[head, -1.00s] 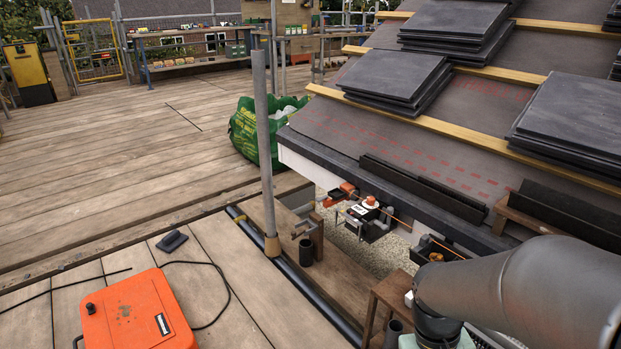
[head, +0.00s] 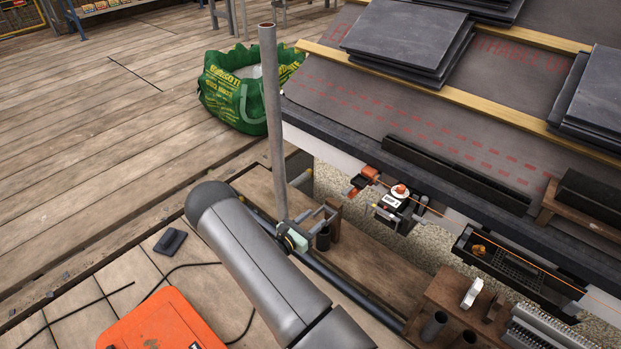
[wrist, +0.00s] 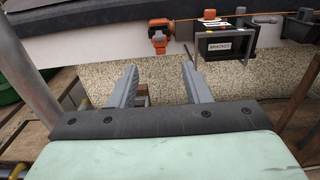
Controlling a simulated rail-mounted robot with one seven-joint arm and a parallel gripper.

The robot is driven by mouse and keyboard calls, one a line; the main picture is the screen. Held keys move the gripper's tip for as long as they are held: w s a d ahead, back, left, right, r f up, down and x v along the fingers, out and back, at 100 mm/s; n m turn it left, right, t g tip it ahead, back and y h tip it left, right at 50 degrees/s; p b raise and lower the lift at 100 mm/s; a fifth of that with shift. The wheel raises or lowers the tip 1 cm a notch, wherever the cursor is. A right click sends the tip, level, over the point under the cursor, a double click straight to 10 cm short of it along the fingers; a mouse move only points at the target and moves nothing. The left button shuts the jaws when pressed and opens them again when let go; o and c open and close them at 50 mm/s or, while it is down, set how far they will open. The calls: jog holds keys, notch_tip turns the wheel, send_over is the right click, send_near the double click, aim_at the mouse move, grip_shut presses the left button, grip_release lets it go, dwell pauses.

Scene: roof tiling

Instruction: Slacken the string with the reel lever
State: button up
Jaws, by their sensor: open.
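An orange string (head: 425,208) runs along the eaves edge, and it also crosses the top of the wrist view (wrist: 275,16). At its left end is a small orange device with a dark part (head: 366,177), which also shows in the wrist view (wrist: 158,37); I cannot clearly tell whether this is the reel or make out its lever. Right of it is a dark holder labelled BRACKET (wrist: 222,45) with an orange-topped piece (head: 400,190). My gripper (head: 329,216) is open and empty, left of and apart from the orange device. Its fingers (wrist: 159,76) point toward the eaves.
A grey upright pole (head: 273,120) stands close beside my gripper. A black tray (head: 505,262) hangs right of the holder. Slate stacks (head: 410,40) lie on the roof, and a green bag (head: 240,95) stands on the deck.

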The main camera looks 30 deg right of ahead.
aim_at(345, 192)
jog(key=b+x, duration=0.1)
jog(key=x, duration=0.4)
jog(key=b+x, duration=0.1)
jog(key=x, duration=0.4)
jog(key=b+x, duration=0.2)
jog(key=x, duration=0.4)
jog(key=shift+f, duration=0.25)
jog(key=shift+w+d+r, duration=0.1)
jog(key=shift+w+d, duration=0.15)
jog(key=shift+d, duration=0.4)
grip_shut()
